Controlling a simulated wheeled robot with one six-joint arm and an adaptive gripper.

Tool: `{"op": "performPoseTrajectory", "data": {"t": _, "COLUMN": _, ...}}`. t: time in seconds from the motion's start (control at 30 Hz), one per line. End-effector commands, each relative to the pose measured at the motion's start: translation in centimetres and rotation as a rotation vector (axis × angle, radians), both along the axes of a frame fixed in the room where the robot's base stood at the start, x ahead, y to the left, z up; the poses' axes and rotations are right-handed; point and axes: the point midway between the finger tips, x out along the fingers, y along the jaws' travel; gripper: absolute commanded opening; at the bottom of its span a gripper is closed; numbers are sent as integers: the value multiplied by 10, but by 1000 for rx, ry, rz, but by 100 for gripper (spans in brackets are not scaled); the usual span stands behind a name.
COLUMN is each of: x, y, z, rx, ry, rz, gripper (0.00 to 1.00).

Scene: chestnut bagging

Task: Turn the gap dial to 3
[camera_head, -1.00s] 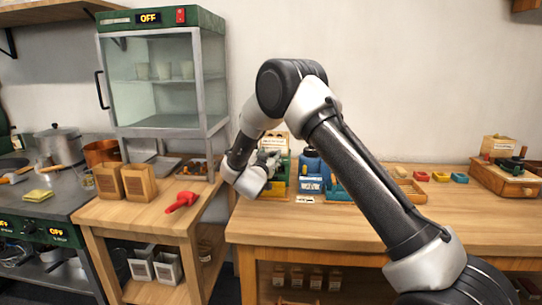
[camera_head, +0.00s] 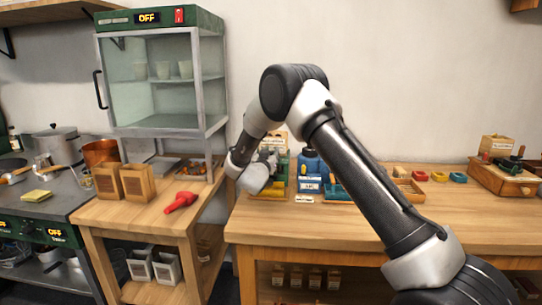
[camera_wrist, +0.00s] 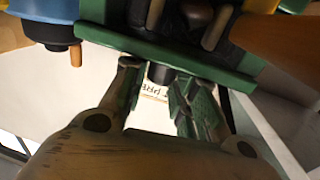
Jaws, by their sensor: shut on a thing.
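My gripper (camera_wrist: 160,88) is shut on a small dark knob (camera_wrist: 160,73) that sticks out from the green machine (camera_wrist: 150,48); the knob looks like the gap dial. A finger shows on each side of it in the wrist view. Its number marks cannot be read. In the head view my gripper (camera_head: 268,172) is at the green machine (camera_head: 283,164) at the back left of the right-hand bench, and my wrist hides much of it. A white label with dark print, only partly readable, shows behind the fingertips in the wrist view.
A blue machine (camera_head: 309,167) stands just right of the green one. A wooden tray (camera_head: 409,190), small coloured dishes (camera_head: 439,176) and a wooden box (camera_head: 505,178) lie further right. The bench front (camera_head: 300,225) is clear. A red tool (camera_head: 181,201) lies on the left table.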

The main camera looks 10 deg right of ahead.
Motion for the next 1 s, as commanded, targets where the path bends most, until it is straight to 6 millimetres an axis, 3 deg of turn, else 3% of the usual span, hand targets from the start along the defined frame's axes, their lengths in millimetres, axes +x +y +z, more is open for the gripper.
{"op": "performPoseTrajectory", "data": {"t": 0.27, "x": -1, "y": -3, "z": 0, "rx": -2, "ry": 2, "rz": 98, "gripper": 4}}
{"op": "performPoseTrajectory", "data": {"t": 1.0, "x": -2, "y": -11, "z": -1, "rx": 0, "ry": 3, "rz": 657, "gripper": 4}}
